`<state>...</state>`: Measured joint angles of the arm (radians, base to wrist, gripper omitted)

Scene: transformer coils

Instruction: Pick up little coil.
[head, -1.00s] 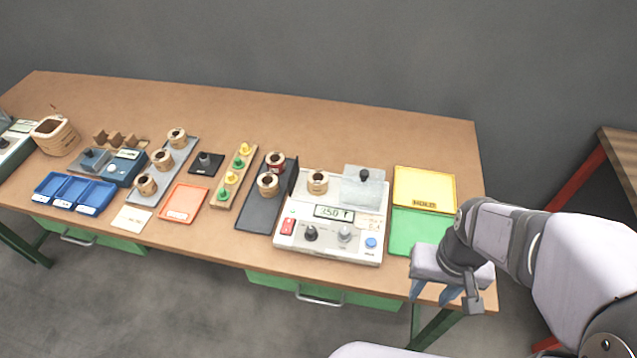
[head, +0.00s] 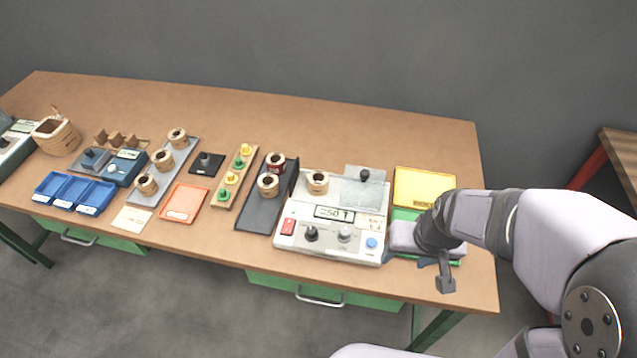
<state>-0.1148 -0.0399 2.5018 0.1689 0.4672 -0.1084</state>
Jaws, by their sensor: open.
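Several small tan coils are on the table, and I cannot tell which one the task means. One coil (head: 317,182) sits on the white tester (head: 300,232). Two stand on the dark tray (head: 258,214): a coil with a dark red winding (head: 275,162) at the back and a tan coil (head: 268,186) in front. Three more stand on the grey tray at left, at its back (head: 177,138), middle (head: 162,159) and front (head: 146,184). My gripper (head: 414,260) is over the green mat's front, right of the tester. It is open, apart from every coil; its fingers are partly hidden.
A yellow HOLD tray (head: 424,188) lies behind the green mat (head: 405,214). A clear plate with a black knob (head: 364,176) rises at the tester's back right. A wooden peg strip (head: 222,202), orange tray (head: 184,203) and blue bins (head: 75,193) stand left. The table's back is clear.

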